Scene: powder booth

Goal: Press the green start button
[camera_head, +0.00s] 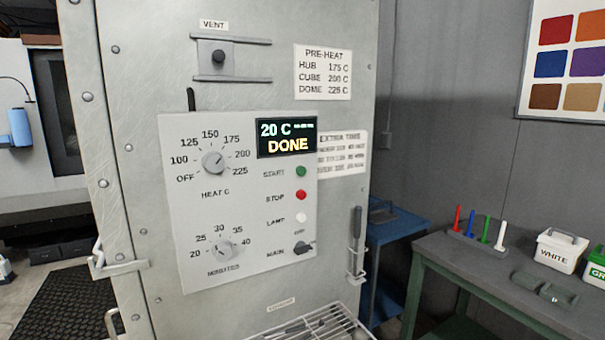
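The green start button (301,171) sits on the light grey control panel (190,255) of the booth, right of the word START. The red stop button (301,195) is just below it, and a white lamp button (301,217) is below that. The display (287,138) above reads 20 C and DONE. The heat knob (213,162) and the minutes knob (223,247) are on the panel's left side. A dark main switch (303,248) is at the lower right. Neither of my grippers is in view, and nothing covers the start button.
A vent slider (218,57) is above the panel. A door handle (356,245) stands out right of the panel, and a wire rack (315,325) juts out below. A workbench (450,262) at right holds coloured sticks and a white tub (560,250). The space before the panel is clear.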

